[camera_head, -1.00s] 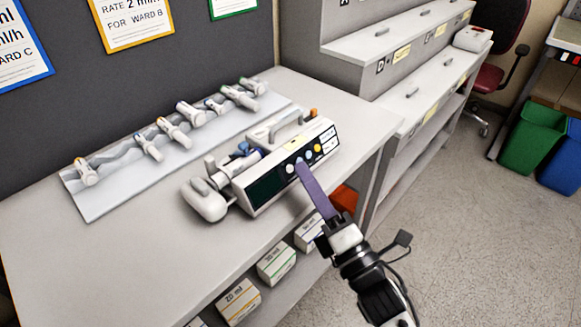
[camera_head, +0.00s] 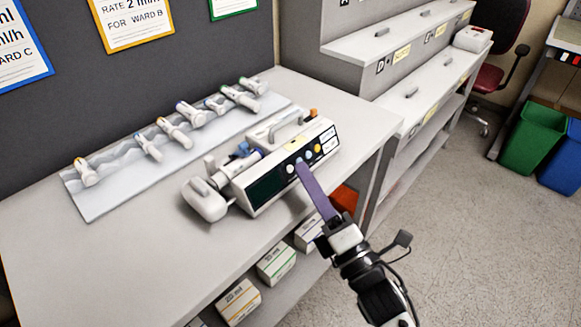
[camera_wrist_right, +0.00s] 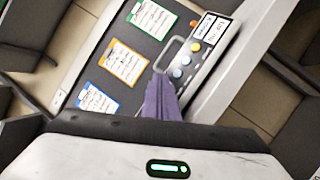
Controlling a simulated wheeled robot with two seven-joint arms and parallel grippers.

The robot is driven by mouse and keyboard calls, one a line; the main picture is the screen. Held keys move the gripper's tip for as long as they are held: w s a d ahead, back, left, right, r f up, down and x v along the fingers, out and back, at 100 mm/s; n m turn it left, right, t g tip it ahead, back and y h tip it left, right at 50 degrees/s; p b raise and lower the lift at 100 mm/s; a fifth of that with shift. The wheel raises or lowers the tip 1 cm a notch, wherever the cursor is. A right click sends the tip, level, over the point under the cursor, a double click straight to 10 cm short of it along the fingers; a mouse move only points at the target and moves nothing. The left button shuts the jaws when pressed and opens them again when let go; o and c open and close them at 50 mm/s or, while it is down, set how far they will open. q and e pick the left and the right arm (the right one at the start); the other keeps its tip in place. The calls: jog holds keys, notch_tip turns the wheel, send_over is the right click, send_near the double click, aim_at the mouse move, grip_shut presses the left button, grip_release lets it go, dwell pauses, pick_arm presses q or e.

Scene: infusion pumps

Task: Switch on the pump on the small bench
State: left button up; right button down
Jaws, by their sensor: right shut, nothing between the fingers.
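The pump (camera_head: 262,183) stands on the small bench (camera_head: 130,255), with a dark screen at its left and several round buttons at its right. My right gripper (camera_head: 301,166) is shut and empty, its long purple fingers reaching up to the pump's front panel. The fingertips are at or very near the buttons; I cannot tell whether they touch. In the right wrist view the purple fingers (camera_wrist_right: 162,98) point at the pump's button panel (camera_wrist_right: 196,60), where blue, yellow and white buttons show. No lit display is visible. My left gripper is not in view.
A tray (camera_head: 105,208) with several syringes lies behind the pump on the left. Labelled boxes (camera_head: 277,264) stand on the shelf below. A grey drawer unit (camera_head: 420,85) stands to the right. Green (camera_head: 533,140) and blue bins are farther right, with open floor between.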

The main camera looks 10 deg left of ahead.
dwell(0.4)
jog(key=shift+w+a+f+b, duration=0.2)
jog(key=shift+a+b, duration=0.1)
jog(key=shift+a, duration=0.05)
jog(key=shift+w+a+f, duration=0.15)
jog(key=shift+w+a, duration=0.05)
jog(key=shift+a, duration=0.05)
dwell(0.6)
dwell(0.3)
jog(key=shift+s+d+r+p, duration=0.35)
jog(key=shift+s+d, duration=0.1)
jog(key=shift+d, duration=0.15)
jog(key=s+d+p, duration=0.1)
jog(key=d+r+p, duration=0.1)
jog(key=s+d+r+p, duration=0.1)
jog(key=shift+s+d, duration=0.3)
